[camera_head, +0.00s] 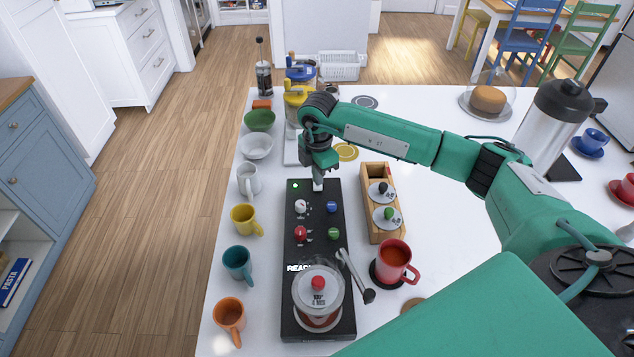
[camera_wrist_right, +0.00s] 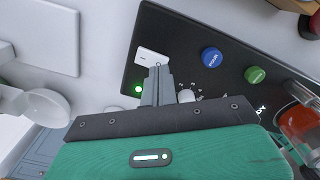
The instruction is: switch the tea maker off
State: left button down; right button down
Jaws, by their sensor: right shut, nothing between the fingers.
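The tea maker is a long black unit (camera_head: 319,268) on the white counter, with a glass pot (camera_head: 318,296) on its near end and "READY" lettering beside the pot. A small green light (camera_head: 295,185) glows at its far end; it also shows in the right wrist view (camera_wrist_right: 138,89). Next to that light is a white rocker switch (camera_wrist_right: 147,54). My right gripper (camera_head: 318,184) is shut and empty, pointing down at the far end of the unit. In the wrist view its fingertips (camera_wrist_right: 158,70) overlap the switch's near edge; I cannot tell whether they touch. My left gripper is out of view.
White, blue, red and green knobs (camera_head: 334,233) stand on the panel. Several mugs (camera_head: 238,262) line the counter's left edge. A wooden box with lidded jars (camera_head: 382,226) and a red mug (camera_head: 396,259) stand close on the right.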

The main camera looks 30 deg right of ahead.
aim_at(318, 187)
jog(key=shift+f+b, duration=0.7)
jog(key=shift+f, duration=0.4)
dwell(0.7)
jog(key=shift+r, duration=0.1)
jog(key=shift+r+p, duration=0.5)
jog(key=shift+r, duration=0.15)
jog(key=shift+r+p, duration=1.55)
jog(key=shift+r, duration=1.3)
